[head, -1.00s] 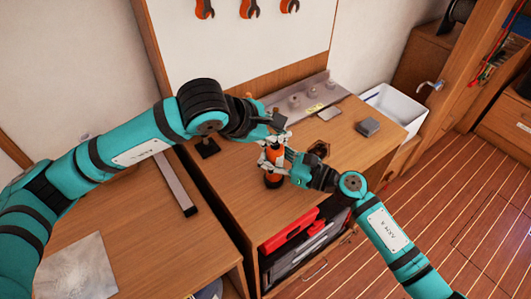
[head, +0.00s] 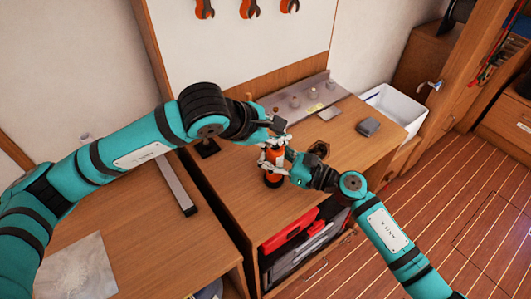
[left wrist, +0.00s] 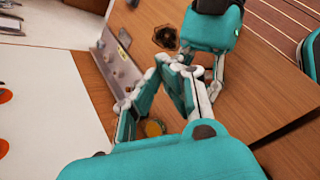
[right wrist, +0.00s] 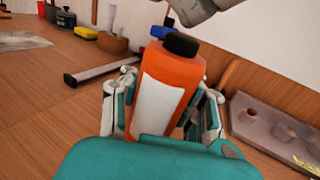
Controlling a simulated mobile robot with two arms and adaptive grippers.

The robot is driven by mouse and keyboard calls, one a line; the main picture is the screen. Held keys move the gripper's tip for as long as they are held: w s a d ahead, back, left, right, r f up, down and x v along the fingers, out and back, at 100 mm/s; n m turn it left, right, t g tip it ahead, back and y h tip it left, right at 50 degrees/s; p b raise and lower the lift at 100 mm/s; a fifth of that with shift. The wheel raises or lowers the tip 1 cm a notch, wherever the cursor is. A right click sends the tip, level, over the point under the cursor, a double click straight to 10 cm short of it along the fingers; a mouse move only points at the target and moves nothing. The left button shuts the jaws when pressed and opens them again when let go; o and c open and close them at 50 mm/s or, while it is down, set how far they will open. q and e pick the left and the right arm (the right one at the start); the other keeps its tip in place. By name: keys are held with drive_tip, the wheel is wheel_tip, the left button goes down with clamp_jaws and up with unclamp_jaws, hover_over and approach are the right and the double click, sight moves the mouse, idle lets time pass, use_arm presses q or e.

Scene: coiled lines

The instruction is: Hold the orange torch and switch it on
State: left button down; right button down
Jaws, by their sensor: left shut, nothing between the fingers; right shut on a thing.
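The orange torch (head: 274,169) stands upright at the workbench, with a dark base and a pale label. In the right wrist view the torch (right wrist: 168,88) fills the middle, its black top button (right wrist: 181,44) facing up. My right gripper (head: 287,172) is shut on the torch's body from the right, one finger on each side. My left gripper (head: 272,146) is shut and empty at the torch's top. Contact with the button cannot be told.
The workbench (head: 228,188) has a metal rack with several knobs (head: 300,98), a grey box (head: 368,127) and a dark hexagonal holder (head: 319,148). A white bin (head: 396,105) stands at the right. A red toolbox (head: 290,230) sits below. The bench front is clear.

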use_arm(q)
drive_tip(key=shift+f, duration=0.45)
idle(0.6)
drive_tip(key=shift+r, duration=0.8)
drive_tip(key=shift+r, duration=0.15)
use_arm(e)
drive_tip(key=c, duration=1)
unclamp_jaws()
use_arm(q)
wheel_tip(320, 180, up, 6)
drive_tip(key=shift+f, duration=0.15)
use_arm(e)
drive_tip(key=shift+o, duration=0.2)
